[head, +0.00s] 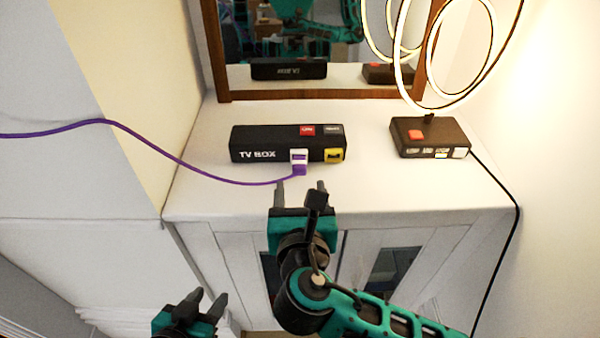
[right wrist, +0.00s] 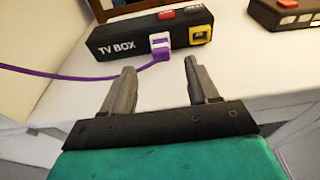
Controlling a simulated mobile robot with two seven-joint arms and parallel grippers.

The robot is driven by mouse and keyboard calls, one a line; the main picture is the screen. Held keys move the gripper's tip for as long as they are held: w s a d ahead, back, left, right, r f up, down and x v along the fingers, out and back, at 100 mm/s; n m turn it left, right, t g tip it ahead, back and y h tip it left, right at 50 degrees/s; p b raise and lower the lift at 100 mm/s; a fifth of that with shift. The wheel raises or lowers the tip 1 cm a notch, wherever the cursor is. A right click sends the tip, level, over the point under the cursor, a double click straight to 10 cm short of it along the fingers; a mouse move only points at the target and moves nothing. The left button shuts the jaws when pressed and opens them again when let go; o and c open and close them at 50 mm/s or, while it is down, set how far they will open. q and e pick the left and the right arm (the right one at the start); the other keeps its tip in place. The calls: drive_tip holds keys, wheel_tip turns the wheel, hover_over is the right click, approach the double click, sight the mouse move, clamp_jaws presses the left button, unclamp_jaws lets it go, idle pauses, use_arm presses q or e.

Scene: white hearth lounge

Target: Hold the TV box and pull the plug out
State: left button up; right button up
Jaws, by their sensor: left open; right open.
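The black TV box (head: 262,143) lies on the white cabinet top, with red and grey buttons on it. It also shows in the right wrist view (right wrist: 125,36). A white and purple plug (head: 299,162) sits at its front face, and a purple cable (head: 215,178) runs from it to the left. In the right wrist view the plug (right wrist: 160,46) is ahead of my fingers. My right gripper (head: 300,186) is open and empty, just in front of the plug and apart from it. My left gripper (head: 206,300) is open and empty, low and in front of the cabinet.
A yellow socket or plug (head: 334,155) is on the box's front, right of the purple plug. A second black box (head: 428,137) with a red button stands to the right, near a looped lamp (head: 445,60). A wood-framed mirror (head: 318,95) stands behind. The cabinet top (head: 225,198) has free room in front.

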sight(300, 164)
drive_tip(key=w, duration=0.2)
drive_tip(key=w+f, duration=0.1)
drive_tip(key=w, duration=0.5)
drive_tip(key=shift+f, duration=0.3)
drive_tip(key=shift+c, duration=0.4)
